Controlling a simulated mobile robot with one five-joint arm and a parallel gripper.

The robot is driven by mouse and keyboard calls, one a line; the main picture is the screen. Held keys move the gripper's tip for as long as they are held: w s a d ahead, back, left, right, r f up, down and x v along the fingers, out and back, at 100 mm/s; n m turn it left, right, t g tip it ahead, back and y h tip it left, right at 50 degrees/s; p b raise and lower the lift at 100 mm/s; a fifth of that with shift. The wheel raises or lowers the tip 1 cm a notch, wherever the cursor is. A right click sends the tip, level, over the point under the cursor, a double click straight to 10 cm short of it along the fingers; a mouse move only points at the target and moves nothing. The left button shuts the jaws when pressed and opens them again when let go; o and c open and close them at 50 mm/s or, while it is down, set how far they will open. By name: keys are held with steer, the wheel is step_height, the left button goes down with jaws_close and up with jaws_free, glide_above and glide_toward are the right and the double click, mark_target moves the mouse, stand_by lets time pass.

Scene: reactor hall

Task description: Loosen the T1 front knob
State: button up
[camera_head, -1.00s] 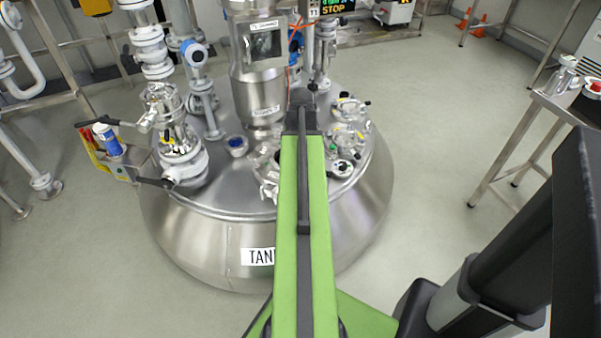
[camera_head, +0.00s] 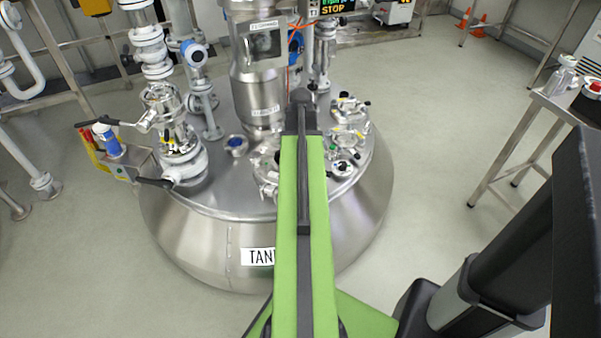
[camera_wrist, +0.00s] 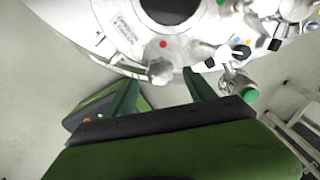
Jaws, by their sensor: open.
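The steel tank (camera_head: 215,240) with a partly covered label reading "TAN" stands in front of me in the head view. In the wrist view, my gripper (camera_wrist: 161,77) is open, with its two green fingers apart and pointing at the edge of the tank top (camera_wrist: 105,45). A small silver knob-like part (camera_wrist: 160,72) shows at that edge, between the fingertips or just beyond them. I cannot tell whether it touches either finger, nor read any T1 mark on it. In the head view my green arm hides the fingers and this part.
Clear glass-topped ports and clamps (camera_head: 345,135) crowd the lid's right side. A tall steel column (camera_head: 258,85) rises behind my arm. Valves and pipes (camera_head: 180,150) stand at left. A steel table (camera_head: 545,105) is at right. The floor between tank and table is clear.

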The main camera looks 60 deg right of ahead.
steer(key=m, duration=0.3)
steer(key=shift+m, duration=0.3)
step_height(320, 180, down, 6)
steer(key=b, duration=0.6)
steer(key=shift+f, duration=0.1)
steer(key=shift+c, duration=0.2)
